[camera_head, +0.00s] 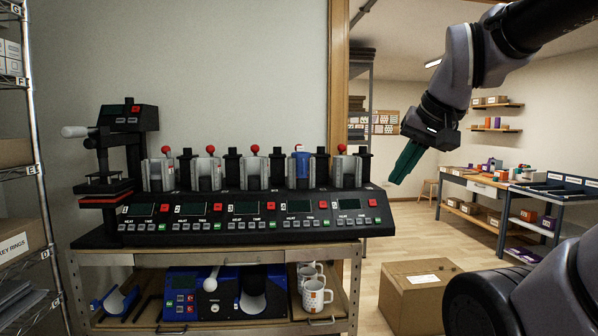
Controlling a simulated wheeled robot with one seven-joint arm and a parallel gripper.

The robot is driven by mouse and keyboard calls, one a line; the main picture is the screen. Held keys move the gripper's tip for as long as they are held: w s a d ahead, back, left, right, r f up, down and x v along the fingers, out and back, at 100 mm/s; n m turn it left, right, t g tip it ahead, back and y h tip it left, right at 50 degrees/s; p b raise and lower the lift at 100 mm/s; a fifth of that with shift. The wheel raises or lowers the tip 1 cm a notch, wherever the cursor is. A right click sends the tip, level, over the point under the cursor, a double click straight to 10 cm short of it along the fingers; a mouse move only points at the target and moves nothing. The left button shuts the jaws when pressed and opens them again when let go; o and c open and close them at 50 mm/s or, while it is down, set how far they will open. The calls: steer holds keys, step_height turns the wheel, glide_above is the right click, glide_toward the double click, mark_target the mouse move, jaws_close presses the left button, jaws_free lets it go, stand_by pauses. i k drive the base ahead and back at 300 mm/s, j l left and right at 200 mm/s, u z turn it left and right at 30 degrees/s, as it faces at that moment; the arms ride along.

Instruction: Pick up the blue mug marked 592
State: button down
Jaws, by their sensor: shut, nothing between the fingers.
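A blue mug (301,166) sits in the fourth station from the left of the black mug press (250,232) on the metal cart. Its number cannot be read at this size, and clamp parts hide some of it. My gripper (396,179) hangs in the air to the right of the press, pointing down and slightly left. Its green fingers are together, with nothing between them. It is apart from the blue mug and the press.
Red-knobbed levers stand along the stations. A heat press (117,150) stands at the left end. White patterned mugs (315,294) and a blue machine (183,296) are on the lower shelf. A cardboard box (418,300) lies on the floor at right. Wire shelving borders the left.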

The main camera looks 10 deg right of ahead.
mark_target(301, 158)
steer(key=i+l+u, duration=0.6)
steer(key=i+l, duration=0.15)
steer(key=l, duration=0.35)
